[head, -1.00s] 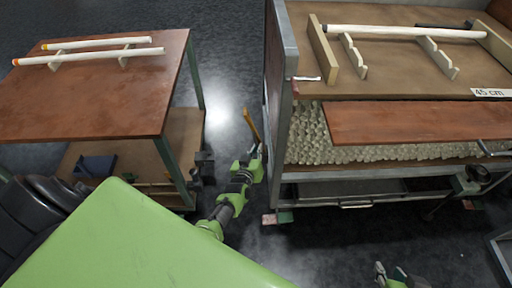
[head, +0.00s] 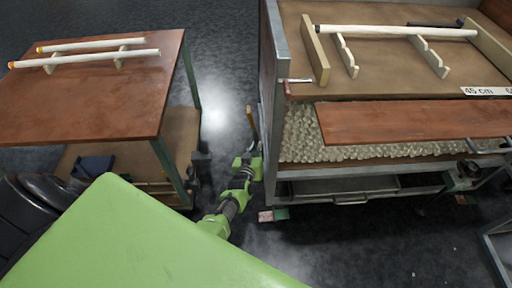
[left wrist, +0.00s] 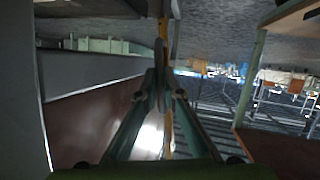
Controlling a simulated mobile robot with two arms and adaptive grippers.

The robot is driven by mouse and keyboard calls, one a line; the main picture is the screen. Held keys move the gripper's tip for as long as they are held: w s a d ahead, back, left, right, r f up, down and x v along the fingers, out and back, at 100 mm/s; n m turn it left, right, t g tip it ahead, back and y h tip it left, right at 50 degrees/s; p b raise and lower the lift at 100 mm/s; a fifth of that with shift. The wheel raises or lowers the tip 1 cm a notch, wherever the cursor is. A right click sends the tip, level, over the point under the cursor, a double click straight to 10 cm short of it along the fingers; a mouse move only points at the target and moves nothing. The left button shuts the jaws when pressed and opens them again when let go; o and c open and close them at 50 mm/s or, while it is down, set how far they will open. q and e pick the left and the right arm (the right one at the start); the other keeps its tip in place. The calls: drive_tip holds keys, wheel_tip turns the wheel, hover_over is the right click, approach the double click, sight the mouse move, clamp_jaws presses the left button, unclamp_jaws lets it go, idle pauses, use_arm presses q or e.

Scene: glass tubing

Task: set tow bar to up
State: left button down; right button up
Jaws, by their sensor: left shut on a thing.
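The tow bar is a thin orange-yellow bar (head: 252,122) in the gap between the left cart and the large cart on the right. It leans slightly, its top a little to the left. My left gripper (head: 251,152) is shut on it, with the bar rising above the fingers. In the left wrist view the fingertips (left wrist: 162,82) meet around the orange bar (left wrist: 167,135), which shows above and below them. The bar's lower end and its joint are hidden in the head view. My right gripper is out of view.
The left cart (head: 95,110) has white tubes on wooden rests on its top. The large cart's left side post (head: 271,100) stands close to the right of my gripper. Dark floor (head: 222,75) is clear beyond the gap.

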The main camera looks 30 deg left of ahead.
use_arm(q)
drive_tip(key=shift+d, duration=0.1)
drive_tip(key=c, duration=2.2)
unclamp_jaws()
drive_tip(key=shift+o, duration=0.2)
drive_tip(key=shift+s, duration=0.1)
drive_tip(key=v, duration=0.7)
drive_tip(key=shift+s, duration=0.15)
